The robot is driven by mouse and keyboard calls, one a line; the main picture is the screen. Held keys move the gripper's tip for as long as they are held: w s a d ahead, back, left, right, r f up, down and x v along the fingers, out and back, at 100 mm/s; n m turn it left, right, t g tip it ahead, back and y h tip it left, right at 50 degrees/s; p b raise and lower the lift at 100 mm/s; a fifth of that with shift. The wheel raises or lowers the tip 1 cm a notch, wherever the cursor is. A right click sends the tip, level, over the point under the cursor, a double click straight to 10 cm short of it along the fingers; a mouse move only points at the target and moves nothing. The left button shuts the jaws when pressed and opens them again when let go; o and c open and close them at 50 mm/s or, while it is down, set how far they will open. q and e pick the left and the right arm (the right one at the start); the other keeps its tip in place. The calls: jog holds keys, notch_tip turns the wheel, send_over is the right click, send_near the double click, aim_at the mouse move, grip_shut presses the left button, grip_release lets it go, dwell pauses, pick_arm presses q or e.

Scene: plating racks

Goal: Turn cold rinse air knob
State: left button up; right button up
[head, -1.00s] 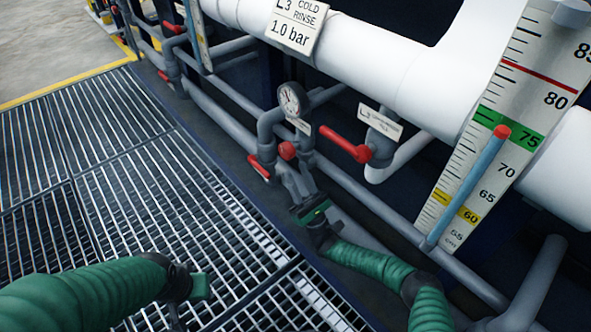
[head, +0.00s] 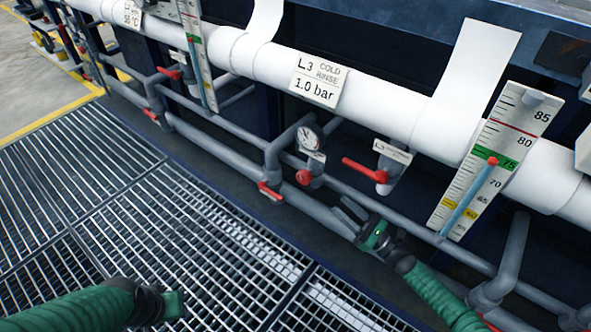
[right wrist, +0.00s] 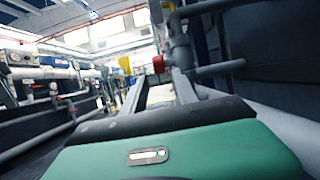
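The cold rinse air knob appears to be the small round red knob (head: 303,177) under a round pressure gauge (head: 309,137) on a grey pipe. It also shows in the right wrist view (right wrist: 158,64), ahead of the gap between my fingertips. My right gripper (head: 346,210) is to the right of and below the knob, apart from it. Its two grey fingers are spread with nothing between them, as the right wrist view (right wrist: 158,82) also shows. My left gripper (head: 174,305) is low at the left over the grating, empty-looking; its fingers are not clear.
A red lever handle (head: 365,170) is right of the knob, and another red handle (head: 269,191) is lower left. Grey pipes run beneath a white pipe with an L3 cold rinse 1.0 bar sign (head: 316,80). A level scale (head: 495,160) stands right. Open floor grating (head: 150,220) lies left.

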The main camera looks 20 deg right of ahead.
aim_at(310, 179)
jog(key=b+x, duration=0.2)
jog(key=x, duration=0.3)
jog(key=a+b+x, duration=0.1)
jog(key=b+x, duration=0.1)
jog(key=x, duration=0.4)
jog(key=shift+s+f+b, duration=0.1)
jog(key=shift+f+b, duration=0.05)
jog(key=shift+b, duration=0.15)
jog(key=b+x, duration=0.1)
jog(key=x, duration=0.3)
jog(key=shift+d+b, duration=0.35)
jog(key=shift+w+a+r, duration=0.15)
jog(key=shift+w+r, duration=0.15)
jog(key=shift+a+r, duration=0.15)
grip_shut()
